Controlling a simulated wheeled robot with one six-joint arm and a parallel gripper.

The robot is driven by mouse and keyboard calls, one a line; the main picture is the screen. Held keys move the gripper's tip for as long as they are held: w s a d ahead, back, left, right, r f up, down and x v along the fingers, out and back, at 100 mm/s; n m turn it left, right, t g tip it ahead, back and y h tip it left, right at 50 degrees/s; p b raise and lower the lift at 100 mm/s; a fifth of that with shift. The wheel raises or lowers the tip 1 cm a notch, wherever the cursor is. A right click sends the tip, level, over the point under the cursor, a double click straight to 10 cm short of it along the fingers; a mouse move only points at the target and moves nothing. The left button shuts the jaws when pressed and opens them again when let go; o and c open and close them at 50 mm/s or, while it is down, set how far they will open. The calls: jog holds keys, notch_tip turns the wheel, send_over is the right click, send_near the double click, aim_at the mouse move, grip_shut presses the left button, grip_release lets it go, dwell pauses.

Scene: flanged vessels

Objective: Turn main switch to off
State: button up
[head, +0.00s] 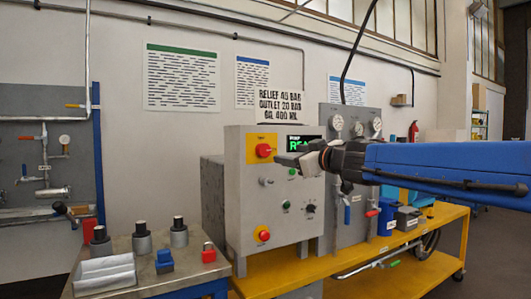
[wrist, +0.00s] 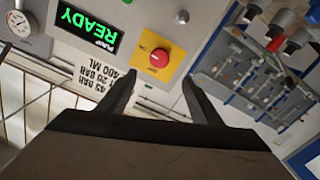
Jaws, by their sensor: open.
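The main switch (head: 263,150) is a red rotary knob on a yellow plate, at the upper left of the grey control box (head: 240,200). It also shows in the wrist view (wrist: 158,58), upside down there, just beyond the gap between my fingertips. My gripper (head: 281,160) is in front of the box, slightly right of and below the knob in the head view. In the wrist view my gripper (wrist: 158,80) has its fingers apart with nothing between them, and they appear clear of the knob. The exact depth gap is hard to tell.
A green READY display (wrist: 84,28) sits beside the switch. A metal table (head: 150,275) with several small parts stands left.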

aim_at(266, 150)
jog(key=x, duration=1.5)
jog(key=shift+w+a, duration=0.1)
jog(key=c, duration=1.1)
jog(key=shift+o, duration=0.2)
